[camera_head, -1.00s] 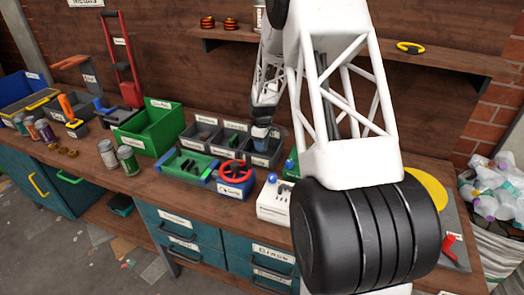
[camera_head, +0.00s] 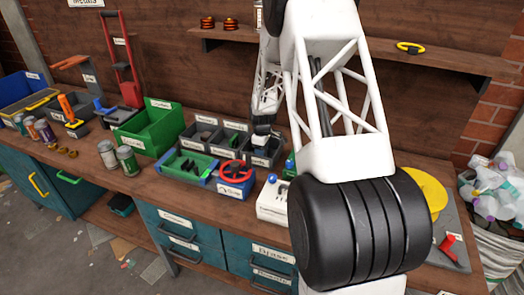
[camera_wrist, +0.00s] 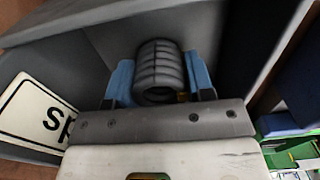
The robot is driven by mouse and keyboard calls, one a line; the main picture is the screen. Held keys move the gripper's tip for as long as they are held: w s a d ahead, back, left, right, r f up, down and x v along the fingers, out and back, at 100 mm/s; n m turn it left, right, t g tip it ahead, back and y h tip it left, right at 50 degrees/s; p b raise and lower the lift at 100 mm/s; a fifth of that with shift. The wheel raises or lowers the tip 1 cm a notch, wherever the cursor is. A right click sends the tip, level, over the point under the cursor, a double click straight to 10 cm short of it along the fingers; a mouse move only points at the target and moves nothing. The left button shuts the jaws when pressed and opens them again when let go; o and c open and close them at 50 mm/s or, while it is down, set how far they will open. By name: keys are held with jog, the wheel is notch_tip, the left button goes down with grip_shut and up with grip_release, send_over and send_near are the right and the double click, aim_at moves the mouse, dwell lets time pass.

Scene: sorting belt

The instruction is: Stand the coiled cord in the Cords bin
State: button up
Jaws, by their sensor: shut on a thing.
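My gripper (camera_wrist: 160,88) is shut on the coiled cord (camera_wrist: 158,62), a dark grey ribbed coil between its two blue fingertips in the wrist view. The coil's round end faces the wrist camera. Grey bin walls (camera_wrist: 75,62) surround it, so the coil is in or just above the mouth of a grey bin. A white label at the left, upside down, shows letters that fit the end of "Cords". In the head view my gripper (camera_head: 263,138) is at the right part of the grey bin group (camera_head: 232,150). The cord's lower end and the bin floor are hidden.
A green bin (camera_head: 150,130) is to the left. A white box (camera_head: 272,203) stands at the front right. A shelf (camera_head: 450,60) runs behind.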

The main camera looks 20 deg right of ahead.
jog(key=shift+f, duration=0.15)
jog(key=o, duration=0.9)
jog(key=shift+o, duration=0.2)
notch_tip(320, 180, up, 12)
jog(key=shift+r, duration=0.2)
dwell(0.5)
